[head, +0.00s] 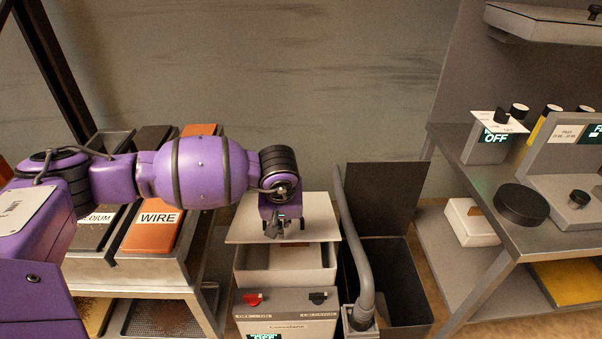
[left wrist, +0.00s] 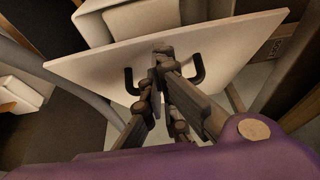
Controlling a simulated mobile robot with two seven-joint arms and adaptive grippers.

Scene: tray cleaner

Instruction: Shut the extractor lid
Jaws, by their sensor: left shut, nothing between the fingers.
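The extractor is the pale box with a labelled front panel (head: 285,325) at the bottom centre of the head view. Its pale flat lid (head: 243,226) sits behind and above the box's front, and the box's inside (head: 285,258) shows below the lid's front edge. In the left wrist view the lid (left wrist: 235,45) is a broad plate with a black bar handle (left wrist: 197,73). My left gripper (head: 280,231) is shut and empty over the lid; in the wrist view its fingertips (left wrist: 157,65) lie across the handle's middle and hide it. I cannot tell whether they touch. My right gripper is out of view.
A dark open bin (head: 390,275) and a grey hose (head: 352,230) stand right of the extractor. A metal rack with a WIRE-labelled orange box (head: 155,225) is at left. A metal bench (head: 490,210) with devices stands at right.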

